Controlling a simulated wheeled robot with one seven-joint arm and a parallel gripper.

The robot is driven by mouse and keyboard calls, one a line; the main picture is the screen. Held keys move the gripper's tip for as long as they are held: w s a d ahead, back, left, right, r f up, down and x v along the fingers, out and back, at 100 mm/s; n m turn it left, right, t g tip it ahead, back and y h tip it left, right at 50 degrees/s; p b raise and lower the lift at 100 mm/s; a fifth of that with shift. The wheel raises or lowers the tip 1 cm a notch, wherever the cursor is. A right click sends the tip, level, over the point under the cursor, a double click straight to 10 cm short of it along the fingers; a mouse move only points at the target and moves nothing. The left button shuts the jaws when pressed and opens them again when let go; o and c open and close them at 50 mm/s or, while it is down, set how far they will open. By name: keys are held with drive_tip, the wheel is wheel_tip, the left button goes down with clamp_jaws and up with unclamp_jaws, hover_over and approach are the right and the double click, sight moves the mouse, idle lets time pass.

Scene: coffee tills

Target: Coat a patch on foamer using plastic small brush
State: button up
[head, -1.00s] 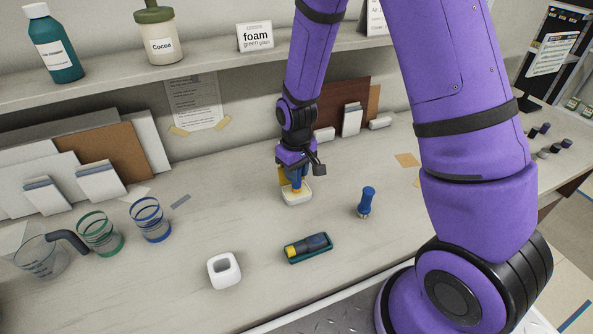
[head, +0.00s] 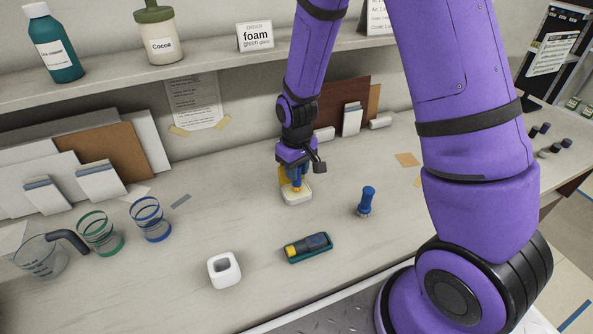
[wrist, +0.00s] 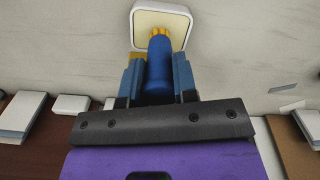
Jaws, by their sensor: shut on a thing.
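My gripper (head: 296,178) points down and is shut on a brush with a blue handle (wrist: 159,70) and a yellow tip (wrist: 159,32). The brush's tip is at a square white dish (head: 297,200) with a cream-coloured inside, which also shows at the top of the wrist view (wrist: 162,6). I cannot tell whether the tip touches the dish's inside. A blue and yellow device (head: 315,243) lies in a teal tray (head: 322,255) nearer to me. A blue upright tool (head: 366,201) stands to the right of the dish. I cannot tell which is the foamer.
An empty-looking white square holder (head: 224,271) stands at the front. Two banded glasses (head: 150,219) and a clear jug (head: 42,258) are at left. Boards (head: 110,152) lean against the wall below a shelf (head: 205,72).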

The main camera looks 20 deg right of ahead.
drive_tip(key=shift+r, duration=3.15)
